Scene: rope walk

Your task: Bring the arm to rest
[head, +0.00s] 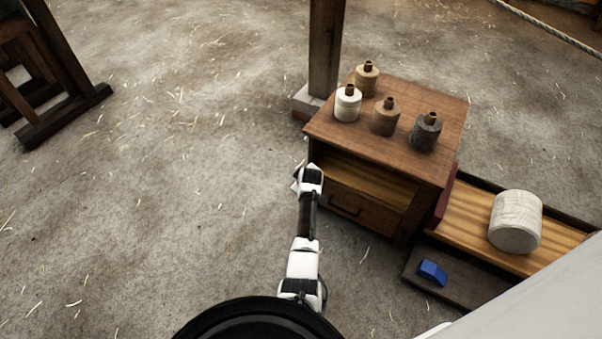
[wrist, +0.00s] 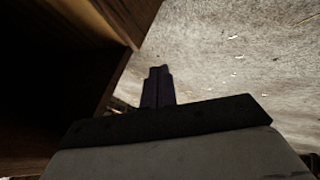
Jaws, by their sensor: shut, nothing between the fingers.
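My arm (head: 303,255) reaches forward from my base to the left front corner of a wooden cabinet. Its far end is by the cabinet's (head: 397,90) open shelf, and the fingers are not clear in the head view. In the wrist view my gripper (wrist: 157,75) shows dark fingers close together, shut and empty. The cabinet's dark wood fills the left of that view, close beside the fingers; pale floor lies to the right. I cannot tell whether the fingers touch the wood.
Several spools, one of them white (head: 347,104), stand on the cabinet top. A wooden post (head: 325,50) rises behind it. At right are a white cylinder (head: 515,222) and a blue block (head: 432,271). Straw-strewn floor (head: 170,190) at left is free up to a trestle (head: 62,125).

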